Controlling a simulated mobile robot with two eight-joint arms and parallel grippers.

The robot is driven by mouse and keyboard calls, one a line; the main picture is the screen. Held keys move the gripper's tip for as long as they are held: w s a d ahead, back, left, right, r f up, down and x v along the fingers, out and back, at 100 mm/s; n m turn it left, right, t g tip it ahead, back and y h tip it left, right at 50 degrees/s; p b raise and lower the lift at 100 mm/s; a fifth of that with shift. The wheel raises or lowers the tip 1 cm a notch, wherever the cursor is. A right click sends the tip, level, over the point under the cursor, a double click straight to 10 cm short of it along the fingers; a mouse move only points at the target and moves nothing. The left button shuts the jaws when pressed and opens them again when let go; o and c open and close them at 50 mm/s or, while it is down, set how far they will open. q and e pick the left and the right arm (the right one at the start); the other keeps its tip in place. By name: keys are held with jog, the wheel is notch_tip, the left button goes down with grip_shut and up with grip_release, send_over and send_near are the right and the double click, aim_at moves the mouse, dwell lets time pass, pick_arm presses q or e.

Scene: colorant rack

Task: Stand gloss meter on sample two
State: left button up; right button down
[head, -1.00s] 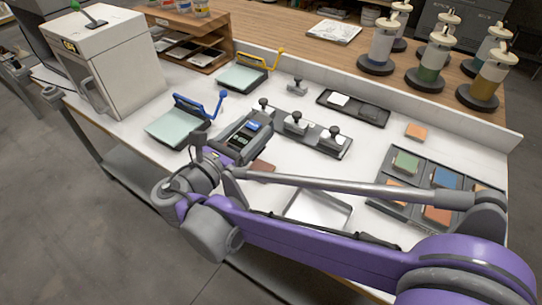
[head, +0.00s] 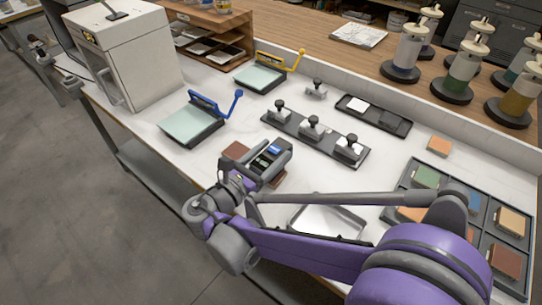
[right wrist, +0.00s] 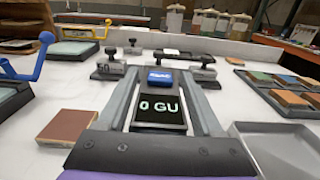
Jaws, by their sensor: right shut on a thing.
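The gloss meter (head: 268,158) is a dark grey box with a blue label and a small screen. In the right wrist view the meter (right wrist: 160,108) reads 0 GU and sits between the two fingers. My right gripper (head: 245,172) is shut on it. A red-brown sample tile (head: 235,150) lies left of the meter; that tile (right wrist: 68,125) is clear in the wrist view. Another brown tile (head: 279,180) peeks out at the meter's right side, mostly hidden. I cannot tell whether the meter touches it. No sample numbers are readable. My left gripper is out of view.
A shallow white tray (head: 322,224) lies right of the meter. Behind are a dark rack of black-knobbed weights (head: 312,132) and a blue-handled pad (head: 192,122). A tray of coloured tiles (head: 408,172) is at right. White bench lies clear between pad and rack.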

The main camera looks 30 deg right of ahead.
jog(key=shift+f, duration=0.35)
jog(key=shift+f, duration=0.15)
jog(key=shift+c, duration=0.2)
grip_release()
jog(key=shift+r, duration=0.2)
jog(key=v, duration=1.2)
jog(key=shift+f, duration=0.1)
